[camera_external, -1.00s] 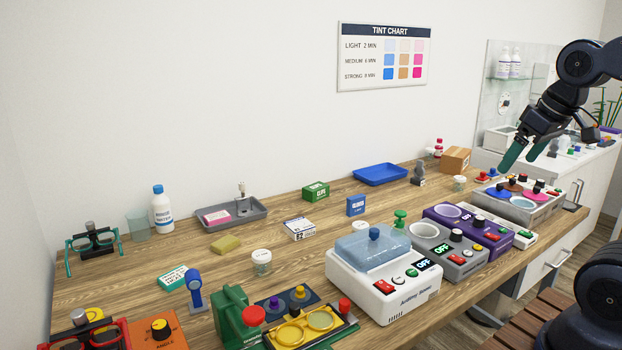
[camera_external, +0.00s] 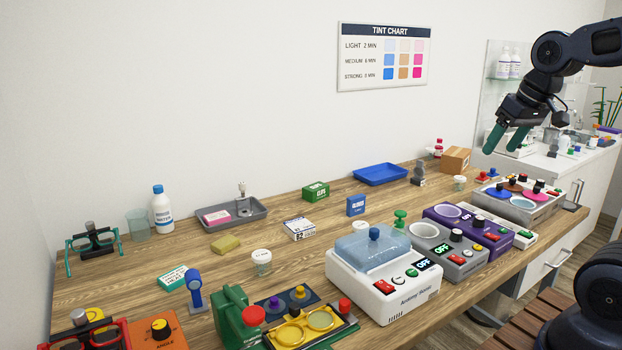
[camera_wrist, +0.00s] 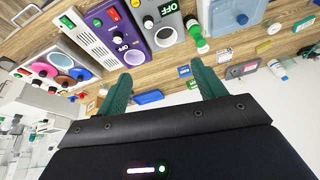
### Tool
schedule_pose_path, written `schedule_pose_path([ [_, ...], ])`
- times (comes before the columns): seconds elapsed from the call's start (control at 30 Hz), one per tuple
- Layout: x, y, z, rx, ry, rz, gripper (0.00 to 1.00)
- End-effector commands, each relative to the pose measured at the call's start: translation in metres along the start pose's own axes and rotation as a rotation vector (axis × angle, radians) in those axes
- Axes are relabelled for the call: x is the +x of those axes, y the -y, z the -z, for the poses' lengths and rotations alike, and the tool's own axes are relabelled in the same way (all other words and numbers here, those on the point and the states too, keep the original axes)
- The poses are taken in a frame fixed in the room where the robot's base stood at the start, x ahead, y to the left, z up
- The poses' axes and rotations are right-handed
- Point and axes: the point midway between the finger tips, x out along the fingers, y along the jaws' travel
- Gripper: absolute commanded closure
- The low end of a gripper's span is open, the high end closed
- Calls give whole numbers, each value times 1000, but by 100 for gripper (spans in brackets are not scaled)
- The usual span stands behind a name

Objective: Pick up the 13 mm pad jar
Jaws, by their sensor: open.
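Small clear jars with white lids stand on the wooden bench: one (camera_external: 262,262) at the front middle, one (camera_external: 459,183) at the back right near the cardboard box, and a white lid (camera_external: 360,227) shows behind the white ultrasonic-type machine. Their size labels are too small to read, so I cannot tell which is the 13 mm pad jar. My gripper (camera_external: 504,142) is open and empty, high above the bench's right end, with its green fingers pointing down. In the wrist view my open fingers (camera_wrist: 161,72) have nothing between them in their grip.
The white machine (camera_external: 385,291), grey unit (camera_external: 459,263) and purple unit (camera_external: 490,242) line the front edge. A blue tray (camera_external: 380,180), cardboard box (camera_external: 455,160) and grey tray (camera_external: 257,212) stand at the back. Bare wood (camera_external: 300,265) lies in the middle.

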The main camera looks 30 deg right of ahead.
Motion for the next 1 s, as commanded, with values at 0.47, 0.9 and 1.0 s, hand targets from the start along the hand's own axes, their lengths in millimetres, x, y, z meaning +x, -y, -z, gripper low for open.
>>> schedule_pose_path([
  [0.47, 56, -60, 118, 291, 25, -32, 31],
  [0.9, 134, -143, 202, 543, 26, -122, 31],
  [1.0, 155, -165, 217, 595, 22, -149, 31],
])
